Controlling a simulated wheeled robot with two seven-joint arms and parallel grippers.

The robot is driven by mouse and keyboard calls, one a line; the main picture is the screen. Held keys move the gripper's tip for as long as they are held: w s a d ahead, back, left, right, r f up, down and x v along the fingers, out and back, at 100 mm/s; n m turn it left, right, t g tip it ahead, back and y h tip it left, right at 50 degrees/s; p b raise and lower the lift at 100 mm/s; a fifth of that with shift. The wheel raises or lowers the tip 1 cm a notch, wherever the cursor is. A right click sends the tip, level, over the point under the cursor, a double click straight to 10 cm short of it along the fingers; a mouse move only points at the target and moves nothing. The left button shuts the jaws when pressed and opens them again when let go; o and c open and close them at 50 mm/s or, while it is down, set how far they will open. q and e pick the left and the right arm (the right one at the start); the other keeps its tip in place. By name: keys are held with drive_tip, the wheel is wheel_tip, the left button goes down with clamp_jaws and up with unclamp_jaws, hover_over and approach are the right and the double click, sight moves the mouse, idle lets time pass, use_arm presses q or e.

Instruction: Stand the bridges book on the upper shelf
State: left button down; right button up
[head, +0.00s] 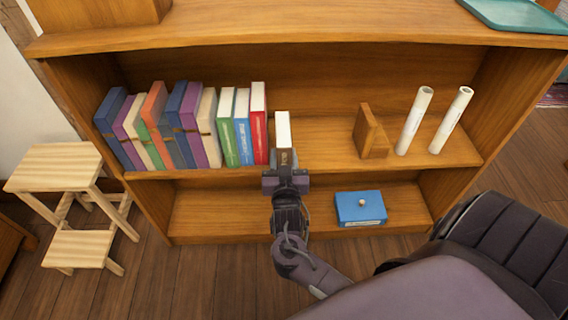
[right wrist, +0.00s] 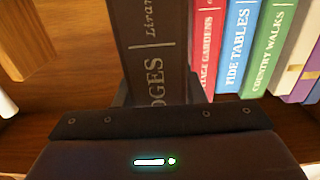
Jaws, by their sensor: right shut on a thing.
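The bridges book (head: 283,130) is upright, with pale page tops and a dark brown spine, at the upper shelf (head: 330,151) just right of the red book. My right gripper (head: 286,176) is shut on its spine side, at the shelf's front edge. In the right wrist view the dark spine of the bridges book (right wrist: 158,50) shows the letters "DGES", the rest hidden by the gripper (right wrist: 160,100). I cannot tell whether the book's bottom touches the shelf. My left gripper is not in view.
A red book (head: 259,125) and several others stand in a row to the left. A wooden bookend (head: 369,132) and two white rolls (head: 414,121) stand to the right, with free shelf between. A blue box (head: 360,208) sits on the lower shelf. A step stool (head: 60,175) stands left.

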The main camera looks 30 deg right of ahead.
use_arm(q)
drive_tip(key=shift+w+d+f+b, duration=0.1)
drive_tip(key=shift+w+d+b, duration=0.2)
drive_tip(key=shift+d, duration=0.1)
use_arm(e)
drive_tip(key=w, duration=0.4)
drive_tip(key=shift+f, duration=0.2)
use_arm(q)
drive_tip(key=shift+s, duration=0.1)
use_arm(e)
drive_tip(key=shift+f, duration=0.1)
drive_tip(key=o, duration=1.3)
drive_tip(key=shift+s+a+f, duration=0.15)
drive_tip(key=shift+s, duration=0.2)
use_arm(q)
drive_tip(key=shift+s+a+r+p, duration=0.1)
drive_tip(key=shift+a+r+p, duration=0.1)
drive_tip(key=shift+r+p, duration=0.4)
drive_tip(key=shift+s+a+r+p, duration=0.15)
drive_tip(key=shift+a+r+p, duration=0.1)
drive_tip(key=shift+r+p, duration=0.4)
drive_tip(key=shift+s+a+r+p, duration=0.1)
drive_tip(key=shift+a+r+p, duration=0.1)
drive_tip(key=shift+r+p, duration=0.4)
use_arm(e)
drive_tip(key=shift+v, duration=7.05)
